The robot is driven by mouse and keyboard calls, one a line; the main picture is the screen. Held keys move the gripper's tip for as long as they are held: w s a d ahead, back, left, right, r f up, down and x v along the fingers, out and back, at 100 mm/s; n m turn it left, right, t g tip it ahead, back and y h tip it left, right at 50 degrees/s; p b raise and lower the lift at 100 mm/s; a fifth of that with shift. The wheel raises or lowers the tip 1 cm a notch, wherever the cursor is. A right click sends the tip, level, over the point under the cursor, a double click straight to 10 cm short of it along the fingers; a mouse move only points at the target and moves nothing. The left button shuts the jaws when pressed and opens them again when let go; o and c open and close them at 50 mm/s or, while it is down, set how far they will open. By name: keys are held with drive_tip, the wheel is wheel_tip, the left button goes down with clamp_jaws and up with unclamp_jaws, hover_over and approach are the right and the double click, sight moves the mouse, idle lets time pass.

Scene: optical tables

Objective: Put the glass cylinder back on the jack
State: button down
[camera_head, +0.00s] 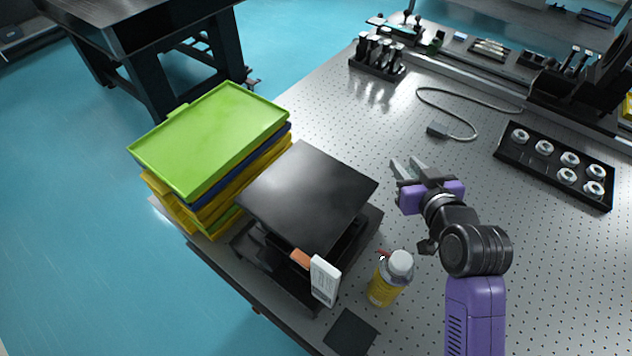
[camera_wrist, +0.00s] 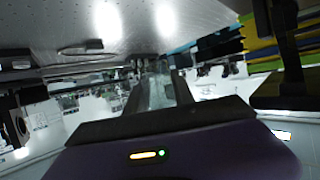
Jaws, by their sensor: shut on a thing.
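The jack (camera_head: 305,190) stands near the table's left edge in the head view, its flat black top bare. My gripper (camera_head: 408,168) is above the table to the right of the jack, apart from it. In the wrist view, the fingers of my gripper (camera_wrist: 157,88) are shut on a clear, faint object, the glass cylinder (camera_wrist: 155,92). The glass is hard to make out in the head view, so its exact tilt cannot be told.
Stacked trays with a green one (camera_head: 210,138) on top stand left of the jack. A yellow bottle with a white cap (camera_head: 391,280) stands at its front right. A black holder with round parts (camera_head: 556,165) lies at right. The perforated table (camera_head: 350,120) is clear behind the jack.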

drive_tip(key=w+a+r+n+y, duration=0.1)
drive_tip(key=w+a+r+y, duration=0.1)
drive_tip(key=a+r, duration=0.5)
drive_tip(key=w+a+r+n+y, duration=0.15)
drive_tip(key=a+r, duration=0.25)
drive_tip(key=r, duration=0.6)
drive_tip(key=s+a+r+n+g+y, duration=0.2)
drive_tip(key=s+a+r+n+y, duration=0.15)
drive_tip(key=a+r, duration=0.6)
drive_tip(key=n+g+y, duration=0.2)
drive_tip(key=g, duration=0.1)
hover_over(286, 194)
wheel_tip(286, 194, down, 15)
drive_tip(key=shift+r, duration=0.15)
drive_tip(key=shift+t, duration=0.3)
drive_tip(key=shift+f, duration=2.7)
